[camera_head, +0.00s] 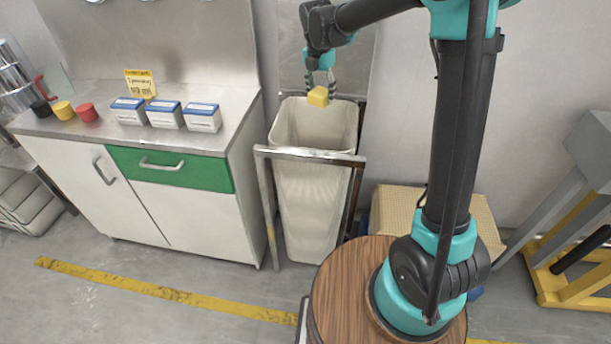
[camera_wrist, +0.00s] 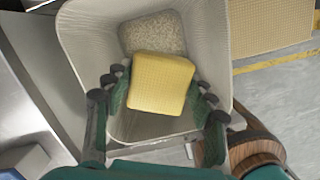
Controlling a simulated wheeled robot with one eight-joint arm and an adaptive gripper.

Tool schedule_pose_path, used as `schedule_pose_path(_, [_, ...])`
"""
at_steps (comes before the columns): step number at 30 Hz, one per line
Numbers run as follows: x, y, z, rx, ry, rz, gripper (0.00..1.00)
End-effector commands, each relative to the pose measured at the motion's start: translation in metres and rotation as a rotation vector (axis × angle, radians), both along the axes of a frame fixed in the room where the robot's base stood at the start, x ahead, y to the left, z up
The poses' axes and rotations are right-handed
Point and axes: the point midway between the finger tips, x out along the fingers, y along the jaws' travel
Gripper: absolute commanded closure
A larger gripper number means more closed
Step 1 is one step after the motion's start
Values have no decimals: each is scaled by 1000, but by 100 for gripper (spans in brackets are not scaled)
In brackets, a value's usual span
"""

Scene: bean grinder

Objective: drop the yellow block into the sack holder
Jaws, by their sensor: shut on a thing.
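The yellow block (camera_head: 318,97) is held between the fingers of my gripper (camera_head: 320,88), which is shut on it. In the wrist view the block (camera_wrist: 161,84) sits between the two green fingers of my gripper (camera_wrist: 163,95). The sack holder is a tall cream bin (camera_head: 312,190) in a metal frame (camera_head: 310,154), beside the cabinet. The block is above the bin's open mouth. In the wrist view the bin's rim (camera_wrist: 75,35) surrounds the block, and a speckled patch shows inside at the bottom. The block hides part of the bin's inside.
A steel-topped cabinet (camera_head: 165,190) stands left of the bin. On it are several white-and-blue boxes (camera_head: 164,114), a yellow sign (camera_head: 140,83) and red (camera_head: 87,112), yellow and black cups. A tan box (camera_head: 400,205) stands right of the bin, behind my arm.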

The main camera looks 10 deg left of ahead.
Motion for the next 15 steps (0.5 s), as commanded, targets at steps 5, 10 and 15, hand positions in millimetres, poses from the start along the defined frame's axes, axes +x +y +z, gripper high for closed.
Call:
schedule_pose_path(5, [0, 0, -21, 0, 0, -1, 79])
schedule_pose_path(10, [0, 0, -38, 0, 0, -1, 79])
schedule_pose_path(15, [0, 0, -49, 0, 0, -1, 79])
